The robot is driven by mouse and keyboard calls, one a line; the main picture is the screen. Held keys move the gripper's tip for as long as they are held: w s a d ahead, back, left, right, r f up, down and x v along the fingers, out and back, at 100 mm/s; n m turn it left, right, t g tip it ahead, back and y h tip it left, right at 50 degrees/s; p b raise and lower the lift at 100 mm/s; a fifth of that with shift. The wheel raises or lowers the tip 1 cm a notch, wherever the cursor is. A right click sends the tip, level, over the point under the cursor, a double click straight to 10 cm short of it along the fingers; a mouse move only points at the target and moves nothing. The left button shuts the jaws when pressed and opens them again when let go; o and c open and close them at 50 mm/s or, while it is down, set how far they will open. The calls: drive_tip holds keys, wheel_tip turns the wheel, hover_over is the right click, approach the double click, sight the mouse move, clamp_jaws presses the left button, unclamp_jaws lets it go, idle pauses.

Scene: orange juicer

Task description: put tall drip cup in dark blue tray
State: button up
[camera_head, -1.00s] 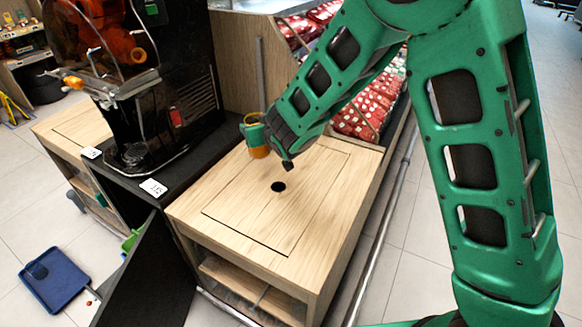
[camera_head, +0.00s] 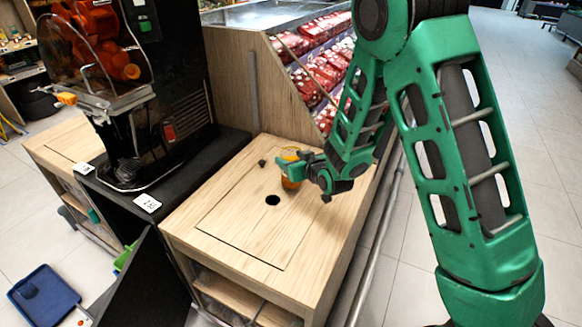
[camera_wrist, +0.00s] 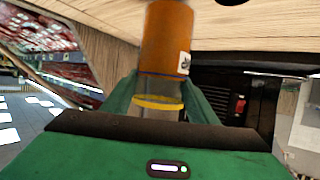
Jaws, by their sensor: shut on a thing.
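My gripper (camera_head: 298,170) is shut on an orange cup-like cylinder (camera_head: 291,183), likely the tall drip cup, over the wooden counter right of its round hole. In the wrist view the cylinder (camera_wrist: 168,38) stands between the green fingers (camera_wrist: 160,98), with a white label, a clear section and a yellow band. Whether it touches the counter I cannot tell. The dark blue tray (camera_head: 58,302) lies low at the far left, on or near the floor, with a small dark blue piece in it.
The wooden counter (camera_head: 225,222) has a hole and a small dark object (camera_head: 262,162). The black juicer (camera_head: 170,80) stands to its left. A black panel (camera_head: 150,285) stands between counter and tray. A display of red packages (camera_head: 320,75) is behind.

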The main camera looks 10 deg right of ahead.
wheel_tip(320, 180, down, 3)
drive_tip(key=shift+r, duration=0.1)
drive_tip(key=o, duration=1.4)
drive_tip(key=shift+c, duration=0.2)
